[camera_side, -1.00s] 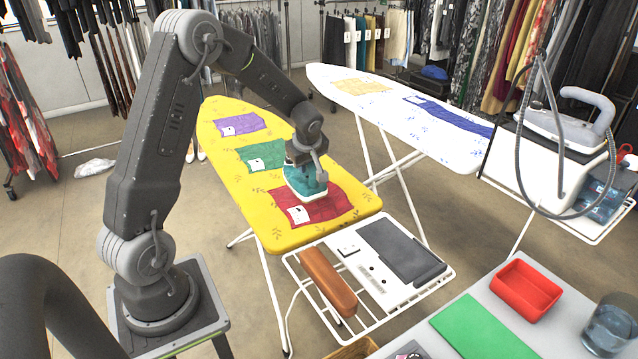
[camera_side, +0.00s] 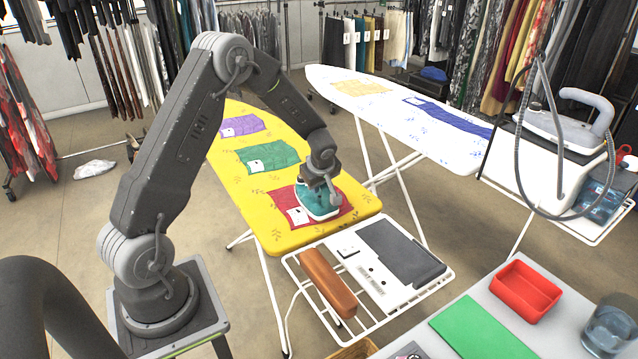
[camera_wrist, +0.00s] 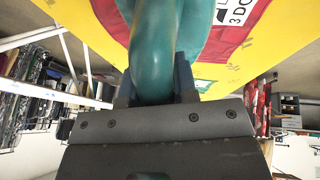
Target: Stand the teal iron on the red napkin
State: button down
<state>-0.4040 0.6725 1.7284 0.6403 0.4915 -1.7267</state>
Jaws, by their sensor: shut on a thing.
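The teal iron (camera_side: 318,203) is at the red napkin (camera_side: 338,210) on the near end of the yellow ironing board (camera_side: 262,230). Its pale soleplate faces down over the napkin; I cannot tell whether it touches the cloth. My gripper (camera_side: 322,182) is above the iron and shut on its handle. In the wrist view the teal handle (camera_wrist: 155,60) runs between my gripper's fingers (camera_wrist: 155,88), with part of the red napkin (camera_wrist: 255,22) and its white label behind. The iron hides part of the napkin.
A green napkin (camera_side: 268,158) and a purple napkin (camera_side: 242,126) lie farther up the yellow board. A wire rack (camera_side: 432,285) with a brown pad is at its near end. A white board (camera_side: 385,110) stands to the right.

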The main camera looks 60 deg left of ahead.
jog(key=shift+f, duration=0.1)
jog(key=shift+s+f, duration=0.15)
jog(key=shift+f, duration=0.45)
jog(key=c, duration=0.9)
grip_release()
